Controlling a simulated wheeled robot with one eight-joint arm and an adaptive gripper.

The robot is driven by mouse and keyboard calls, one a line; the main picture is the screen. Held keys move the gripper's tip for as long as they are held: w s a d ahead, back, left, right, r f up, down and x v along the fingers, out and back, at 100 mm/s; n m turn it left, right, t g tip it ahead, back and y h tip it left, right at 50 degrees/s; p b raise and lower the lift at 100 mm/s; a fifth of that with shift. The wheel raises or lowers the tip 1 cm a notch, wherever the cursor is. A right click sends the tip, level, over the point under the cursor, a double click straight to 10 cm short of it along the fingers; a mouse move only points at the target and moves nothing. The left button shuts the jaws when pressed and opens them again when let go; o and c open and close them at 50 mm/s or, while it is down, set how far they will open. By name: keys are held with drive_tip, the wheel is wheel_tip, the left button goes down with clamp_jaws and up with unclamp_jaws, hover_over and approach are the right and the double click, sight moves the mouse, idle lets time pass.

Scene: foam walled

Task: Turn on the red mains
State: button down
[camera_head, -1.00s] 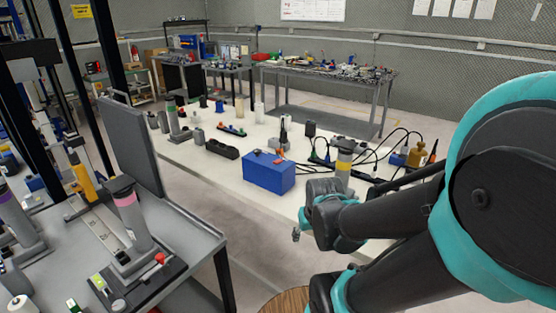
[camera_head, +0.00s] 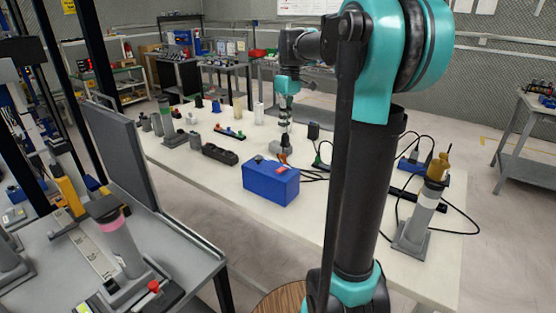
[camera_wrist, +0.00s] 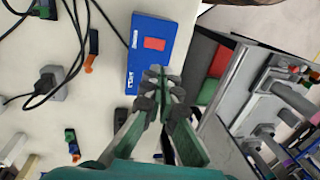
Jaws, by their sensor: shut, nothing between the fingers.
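A blue box (camera_head: 271,182) with a red patch (camera_head: 281,169) on its top stands on the white table. In the wrist view, the blue box (camera_wrist: 158,55) lies just ahead of my fingertips, with its red rectangle (camera_wrist: 154,43) facing up. I cannot tell whether that rectangle is a switch, or its state. My gripper (camera_wrist: 158,78) is shut and empty, with its tips overlapping the box's near edge in the picture. In the head view, my gripper (camera_head: 285,125) points down, appearing beyond the box and apart from it.
A grey block with a black plug (camera_wrist: 45,85) and black cables lies beside the box. A grey post with a brass top (camera_head: 420,215) stands at the right. A grey bench (camera_head: 190,260) is at front left.

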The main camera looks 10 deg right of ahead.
sight(279, 170)
drive_tip(key=shift+w+r, duration=0.2)
drive_tip(key=shift+r, duration=0.05)
drive_tip(key=f, duration=0.4)
drive_tip(key=s+a+f, duration=0.1)
drive_tip(key=f, duration=0.9)
drive_tip(key=shift+s+a, duration=0.3)
